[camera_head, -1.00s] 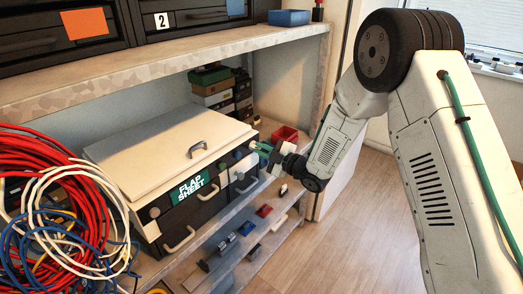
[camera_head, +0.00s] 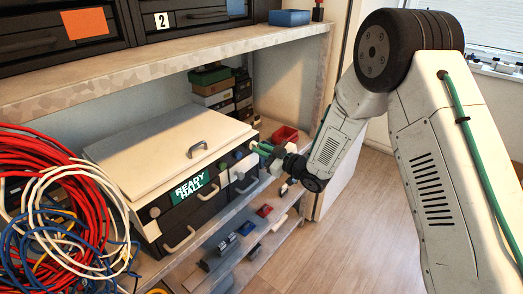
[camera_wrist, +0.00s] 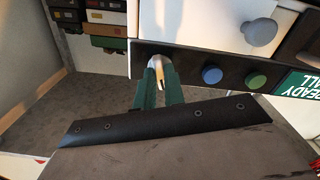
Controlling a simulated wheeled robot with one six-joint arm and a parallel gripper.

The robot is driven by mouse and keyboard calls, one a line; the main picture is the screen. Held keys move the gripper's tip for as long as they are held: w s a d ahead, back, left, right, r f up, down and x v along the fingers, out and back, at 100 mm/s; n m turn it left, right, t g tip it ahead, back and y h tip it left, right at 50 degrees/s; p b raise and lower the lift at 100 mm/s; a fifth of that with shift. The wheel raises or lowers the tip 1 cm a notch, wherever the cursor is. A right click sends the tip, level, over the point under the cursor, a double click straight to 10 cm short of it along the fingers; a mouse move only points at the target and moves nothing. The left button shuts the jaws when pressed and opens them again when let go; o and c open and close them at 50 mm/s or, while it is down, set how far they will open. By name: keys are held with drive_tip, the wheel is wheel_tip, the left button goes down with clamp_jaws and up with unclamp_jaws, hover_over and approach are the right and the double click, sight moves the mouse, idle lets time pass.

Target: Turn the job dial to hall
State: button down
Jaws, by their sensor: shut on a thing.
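The machine (camera_head: 160,160) with a cream lid and dark front stands on the shelf. Its green display (camera_head: 190,187) reads "READY HALL", and part of it shows at the right edge of the wrist view (camera_wrist: 303,86). My gripper (camera_head: 262,149) is at the right end of the machine's front panel. In the wrist view, the green fingers of my gripper (camera_wrist: 159,85) are shut on the job dial (camera_wrist: 158,74), whose pale pointer shows between them. The rest of the dial is hidden by the fingers.
A blue button (camera_wrist: 212,75) and a green button (camera_wrist: 256,81) sit beside the dial, with a grey round knob (camera_wrist: 260,33) close by. A red bin (camera_head: 286,136) stands behind my gripper. Coiled cables (camera_head: 60,200) fill the left. Floor at lower right is clear.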

idle(0.4)
drive_tip(key=c, duration=1.5)
unclamp_jaws()
drive_tip(key=shift+d, duration=0.1)
drive_tip(key=v, duration=0.7)
drive_tip(key=shift+s+d, duration=0.2)
drive_tip(key=shift+d, duration=0.05)
